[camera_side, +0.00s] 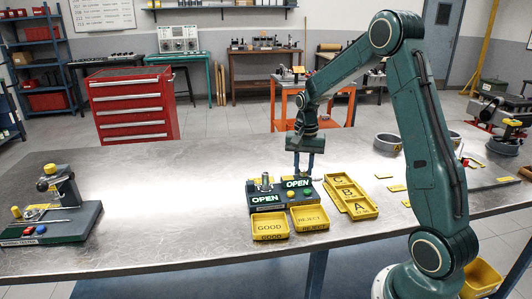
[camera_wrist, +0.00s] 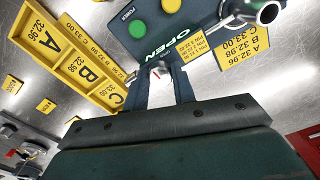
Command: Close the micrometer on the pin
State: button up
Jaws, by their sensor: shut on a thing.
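The dark micrometer station (camera_side: 280,190) stands near the middle of the steel table, with two lit signs reading OPEN. Green and yellow buttons are on its top; the wrist view shows the green button (camera_wrist: 138,28) beside the POWER label. My gripper (camera_side: 304,172) points down at the station's back right, by the rear OPEN sign. In the wrist view its fingertips (camera_wrist: 158,72) are close around a small bright metal piece, which seems to be the pin (camera_wrist: 160,70). Most of it is hidden between the fingers. Whether it touches the micrometer's faces cannot be told.
Yellow GOOD tray (camera_side: 270,228) and REJECT tray (camera_side: 309,218) lie in front of the station. A yellow A/B/C tray (camera_side: 350,198) lies to its right. A dark fixture (camera_side: 50,215) stands at far left. The table between is clear.

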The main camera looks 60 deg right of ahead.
jog(key=n, duration=0.4)
jog(key=shift+n, duration=0.3)
jog(key=n, duration=0.3)
jog(key=shift+r+n, duration=0.1)
jog(key=shift+n, duration=0.3)
jog(key=n, duration=0.4)
jog(key=shift+d, duration=0.1)
jog(key=n, duration=0.4)
jog(key=shift+n, duration=0.3)
jog(key=o, duration=1)
